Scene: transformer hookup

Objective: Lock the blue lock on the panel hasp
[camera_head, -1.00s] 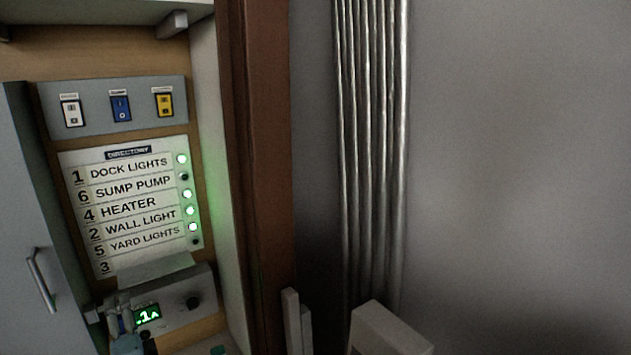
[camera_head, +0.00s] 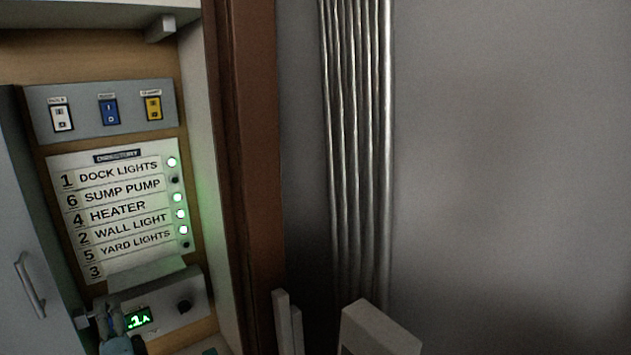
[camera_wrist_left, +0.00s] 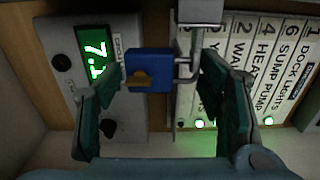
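In the left wrist view the blue lock (camera_wrist_left: 148,71) hangs between and beyond the fingers of my left gripper (camera_wrist_left: 163,76). Its metal shackle (camera_wrist_left: 187,78) is at the grey hasp bracket (camera_wrist_left: 200,10); I cannot tell whether it is fully closed. The fingers stand apart on either side of the lock, with a gap visible on the shackle side. In the head view my left gripper (camera_head: 112,322) is small, at the lower left in front of the meter box, and hides the lock. My right gripper is not in view.
The meter box (camera_head: 165,300) has a lit green display and a dark knob. Above it are the directory panel (camera_head: 120,210) and a switch plate (camera_head: 85,118). The grey cabinet door (camera_head: 25,230) stands open at left. Metal conduits (camera_head: 360,150) run down the right wall.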

